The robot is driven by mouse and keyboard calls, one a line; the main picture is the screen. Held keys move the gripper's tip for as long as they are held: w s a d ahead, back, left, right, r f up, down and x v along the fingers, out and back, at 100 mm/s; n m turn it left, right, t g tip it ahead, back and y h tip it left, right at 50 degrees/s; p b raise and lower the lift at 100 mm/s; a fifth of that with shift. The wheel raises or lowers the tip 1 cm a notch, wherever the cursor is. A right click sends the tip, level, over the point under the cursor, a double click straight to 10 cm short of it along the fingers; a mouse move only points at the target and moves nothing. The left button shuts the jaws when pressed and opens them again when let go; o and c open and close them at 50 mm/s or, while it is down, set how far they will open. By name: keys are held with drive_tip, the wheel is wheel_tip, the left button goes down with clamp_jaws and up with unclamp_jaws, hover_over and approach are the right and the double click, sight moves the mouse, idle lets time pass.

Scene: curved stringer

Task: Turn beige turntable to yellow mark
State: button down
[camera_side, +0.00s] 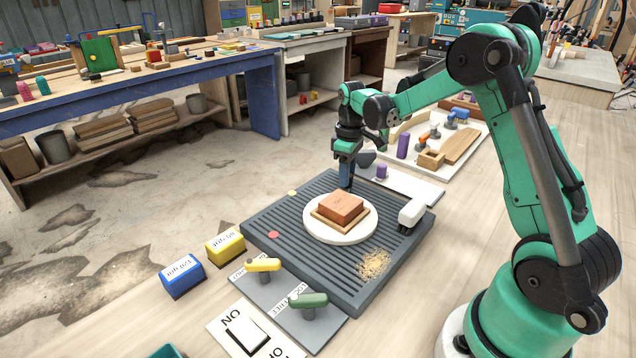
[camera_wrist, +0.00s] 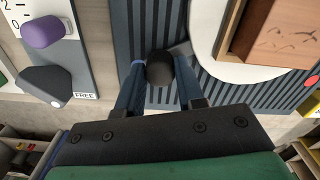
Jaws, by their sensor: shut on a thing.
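The beige turntable (camera_side: 345,237) is a pale round disc on a dark grooved base (camera_side: 290,248). It carries a wooden frame (camera_side: 322,215) with a brown block (camera_side: 342,205) in it. The disc's edge also shows in the wrist view (camera_wrist: 207,65). My gripper (camera_side: 346,183) is at the disc's far edge, pointing down. In the wrist view its fingers (camera_wrist: 160,85) are shut around a dark round knob (camera_wrist: 159,68), with a grey arm reaching from it towards the disc. A small pale yellow mark (camera_side: 292,193) and a red mark (camera_side: 273,234) lie on the grooved base, left of the disc.
A white-topped block (camera_side: 411,213) sits on the base's right side, and sawdust (camera_side: 374,264) lies in front. Yellow (camera_side: 263,265) and green (camera_side: 308,300) levers and a rocker switch (camera_side: 246,333) stand nearer. A panel with a purple knob (camera_wrist: 45,32) is beside my gripper.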

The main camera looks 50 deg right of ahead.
drive_tip(key=shift+w+a, duration=0.15)
drive_tip(key=shift+w, duration=0.05)
drive_tip(key=shift+w+a+n, duration=0.35)
drive_tip(key=shift+w+n, duration=0.1)
drive_tip(key=shift+n, duration=0.3)
drive_tip(key=shift+w+a+n, duration=0.35)
drive_tip(key=shift+w+n, duration=0.05)
drive_tip(key=shift+n, duration=0.35)
drive_tip(key=shift+w+a+n, duration=0.8)
drive_tip(key=shift+a+n, duration=0.2)
drive_tip(key=shift+n, duration=0.4)
drive_tip(key=shift+w+a+n, duration=0.25)
drive_tip(key=shift+a+n, duration=0.35)
drive_tip(key=shift+n, duration=0.15)
drive_tip(key=shift+w+a+n, duration=0.25)
drive_tip(key=shift+a+n, duration=0.3)
drive_tip(key=shift+n, duration=0.2)
drive_tip(key=shift+w+a+n, duration=0.2)
drive_tip(key=shift+a+n, duration=1.1)
drive_tip(key=shift+n, duration=0.2)
drive_tip(key=shift+a, duration=0.1)
drive_tip(key=c, duration=0.5)
unclamp_jaws()
drive_tip(key=shift+c, duration=0.2)
